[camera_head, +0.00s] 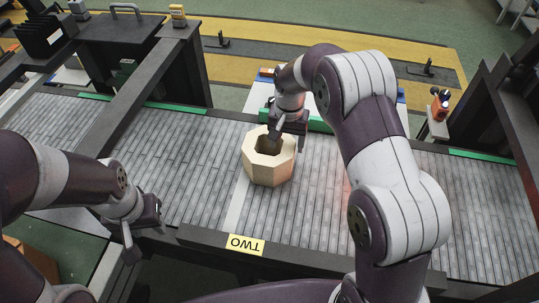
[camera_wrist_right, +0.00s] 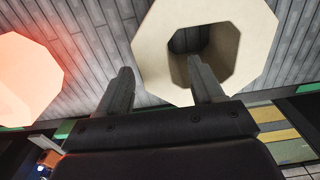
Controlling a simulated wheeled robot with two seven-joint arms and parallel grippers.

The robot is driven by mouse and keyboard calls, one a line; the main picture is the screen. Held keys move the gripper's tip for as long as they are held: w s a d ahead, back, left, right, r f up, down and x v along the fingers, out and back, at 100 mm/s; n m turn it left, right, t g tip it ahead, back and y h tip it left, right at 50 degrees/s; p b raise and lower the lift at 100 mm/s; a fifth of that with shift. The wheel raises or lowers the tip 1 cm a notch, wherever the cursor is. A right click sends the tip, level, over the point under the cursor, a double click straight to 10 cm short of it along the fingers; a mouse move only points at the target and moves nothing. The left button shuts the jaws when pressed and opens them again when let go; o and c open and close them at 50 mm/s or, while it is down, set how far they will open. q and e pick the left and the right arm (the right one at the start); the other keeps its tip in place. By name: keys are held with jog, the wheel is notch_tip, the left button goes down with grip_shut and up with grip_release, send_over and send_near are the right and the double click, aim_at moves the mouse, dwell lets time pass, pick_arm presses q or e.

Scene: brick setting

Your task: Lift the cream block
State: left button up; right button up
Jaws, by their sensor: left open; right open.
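The cream block (camera_head: 268,170) is an octagonal ring with a hole through its middle, resting on the grey roller conveyor. It also shows in the right wrist view (camera_wrist_right: 160,50). My right gripper (camera_head: 287,132) is open at the block's far side. In the right wrist view my right gripper (camera_wrist_right: 160,80) has one finger overlapping the hole and the other outside the rim, with the block's wall between them. Whether the fingers touch the wall cannot be told. My left gripper (camera_head: 143,228) is open and empty, over the conveyor's near edge at the left.
A glowing reddish octagonal thing (camera_wrist_right: 28,80) lies beside the block in the wrist view; my right arm hides it in the head view. The conveyor (camera_head: 190,175) is clear left of the block. Dark frames stand at both sides.

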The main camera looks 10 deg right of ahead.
jog(key=f, duration=0.2)
jog(key=f+p, duration=0.1)
jog(key=f, duration=0.3)
jog(key=shift+s+d+f, duration=0.15)
jog(key=shift+s+f, duration=0.05)
jog(key=shift+s, duration=0.2)
jog(key=shift+s+r, duration=0.1)
jog(key=shift+c, duration=0.6)
grip_shut()
jog(key=shift+w+r, duration=0.1)
jog(key=shift+w, duration=0.1)
